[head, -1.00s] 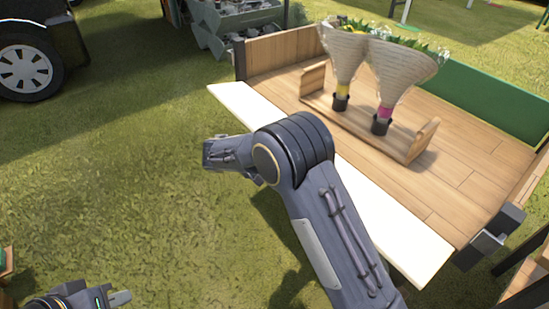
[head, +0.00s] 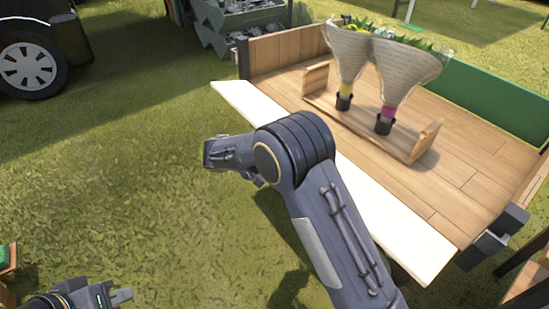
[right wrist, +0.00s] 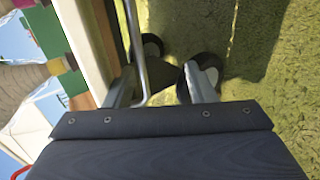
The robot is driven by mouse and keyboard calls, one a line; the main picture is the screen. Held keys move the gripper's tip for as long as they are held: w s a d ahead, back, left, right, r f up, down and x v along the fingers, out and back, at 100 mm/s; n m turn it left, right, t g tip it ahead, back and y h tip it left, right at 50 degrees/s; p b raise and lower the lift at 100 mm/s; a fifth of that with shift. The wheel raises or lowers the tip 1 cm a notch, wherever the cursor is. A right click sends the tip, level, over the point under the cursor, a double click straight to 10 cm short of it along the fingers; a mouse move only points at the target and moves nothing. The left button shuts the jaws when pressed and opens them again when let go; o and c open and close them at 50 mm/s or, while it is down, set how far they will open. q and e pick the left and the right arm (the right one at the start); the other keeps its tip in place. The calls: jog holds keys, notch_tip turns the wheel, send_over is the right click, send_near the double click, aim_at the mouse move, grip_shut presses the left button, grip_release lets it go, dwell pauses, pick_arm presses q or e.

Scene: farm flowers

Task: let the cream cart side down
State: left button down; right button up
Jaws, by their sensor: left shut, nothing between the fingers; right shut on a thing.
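The cream cart side (head: 400,232) is a long pale board along the near edge of the wooden cart floor (head: 455,190) in the head view. Its exact tilt is hard to tell. It also shows as a pale strip in the right wrist view (right wrist: 84,40). My right arm crosses in front of it in the head view and its gripper is hidden there. In the right wrist view my right gripper (right wrist: 160,88) is shut on a grey metal bar (right wrist: 135,40) beside the cream side. My left gripper (head: 121,297) is shut and empty at the lower left.
Two wrapped bouquets (head: 347,55) (head: 400,80) stand in a wooden holder (head: 425,142) on the cart. A green side (head: 490,95) closes its far edge. Cart wheels (right wrist: 205,75) show in the right wrist view. Grass (head: 110,190) to the left is clear.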

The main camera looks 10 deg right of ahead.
jog(key=shift+d+f, duration=0.15)
jog(key=shift+f, duration=0.55)
jog(key=shift+o, duration=0.2)
jog(key=shift+s+a, duration=0.25)
jog(key=shift+a, duration=0.4)
jog(key=o, duration=0.5)
jog(key=shift+s+a, duration=0.2)
jog(key=shift+a, duration=0.65)
jog(key=shift+s+a+r+p, duration=0.1)
jog(key=shift+a+r+p, duration=0.1)
jog(key=shift+a, duration=0.25)
jog(key=shift+s+a+r+p, duration=0.1)
jog(key=shift+a+p, duration=0.05)
jog(key=shift+a, duration=0.3)
jog(key=c, duration=0.5)
pick_arm(q)
jog(key=shift+w+d+r, duration=0.2)
jog(key=shift+w+r, duration=0.1)
pick_arm(e)
jog(key=shift+s+a+r, duration=0.1)
jog(key=shift+s+a, duration=0.2)
jog(key=shift+a, duration=0.3)
jog(key=shift+s+a+r, duration=0.1)
jog(key=shift+s+a, duration=0.15)
jog(key=shift+a, duration=0.35)
jog(key=shift+s+a+r, duration=0.1)
jog(key=shift+s+a, duration=0.2)
jog(key=shift+a, duration=0.3)
jog(key=shift+c, duration=0.2)
